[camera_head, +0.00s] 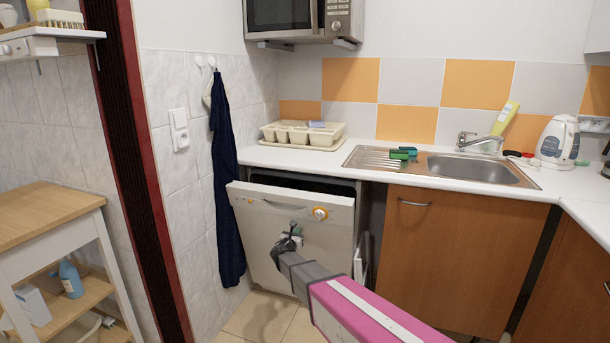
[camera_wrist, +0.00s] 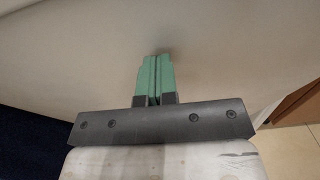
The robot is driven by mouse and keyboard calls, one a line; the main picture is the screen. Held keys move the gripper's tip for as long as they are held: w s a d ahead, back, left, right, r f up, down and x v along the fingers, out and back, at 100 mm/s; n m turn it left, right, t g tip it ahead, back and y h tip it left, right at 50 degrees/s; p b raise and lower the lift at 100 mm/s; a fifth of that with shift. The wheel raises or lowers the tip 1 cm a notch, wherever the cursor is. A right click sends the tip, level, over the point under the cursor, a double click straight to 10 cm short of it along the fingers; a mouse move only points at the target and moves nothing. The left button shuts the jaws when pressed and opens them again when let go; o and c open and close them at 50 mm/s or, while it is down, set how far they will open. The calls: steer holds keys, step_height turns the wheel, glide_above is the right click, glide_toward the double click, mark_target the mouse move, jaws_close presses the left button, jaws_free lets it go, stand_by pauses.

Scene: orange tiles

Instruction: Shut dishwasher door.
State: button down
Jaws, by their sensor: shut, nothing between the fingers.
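The dishwasher door (camera_head: 268,243) is a white panel with a round knob on its upper strip. It stands ajar, its top edge tilted out from the dark opening under the counter. My gripper (camera_head: 291,231) is in front of the upper middle of the door. In the wrist view my gripper (camera_wrist: 157,75) has its green fingers shut together with nothing between them. The pale door surface (camera_wrist: 225,60) fills most of that view, and the fingertips are at or very near it; I cannot tell if they touch.
A wooden cabinet (camera_head: 448,260) stands right of the dishwasher, under the counter with the sink (camera_head: 480,170). A dark blue cloth (camera_head: 226,180) hangs left of the door. A wooden trolley (camera_head: 55,225) stands at the left. Tiled floor (camera_head: 270,317) shows below the door.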

steer(key=shift+x, duration=4.65)
steer(key=v, duration=0.8)
steer(key=s+d+m+g+h, duration=0.1)
steer(key=s+d+m, duration=0.1)
steer(key=d+m, duration=0.1)
steer(key=s+d+m+g+h, duration=0.1)
steer(key=s+d+m+g, duration=0.1)
steer(key=d, duration=0.3)
steer(key=s+d+m+g+h, duration=0.1)
steer(key=s+d+m+g, duration=0.1)
steer(key=s+d+m, duration=0.1)
steer(key=shift+s+d+f+m, duration=0.15)
steer(key=shift+s+d+m, duration=0.05)
steer(key=shift+d+m, duration=0.25)
steer(key=shift+s+d+f+m, duration=0.15)
steer(key=shift+d+m, duration=0.3)
steer(key=shift+d, duration=0.05)
steer(key=s+d+f+m+g+y, duration=0.2)
steer(key=s+d+m+g, duration=0.35)
steer(key=s+m, duration=0.35)
steer(key=s+d+f+m+g+y, duration=0.2)
steer(key=s+d+m+g, duration=0.3)
steer(key=s, duration=0.5)
steer(key=s+a+r+m+g+y, duration=0.1)
steer(key=s+m+y, duration=0.4)
steer(key=s+m, duration=0.3)
steer(key=s, duration=0.2)
steer(key=shift+s+r, duration=0.2)
steer(key=shift+s, duration=0.2)
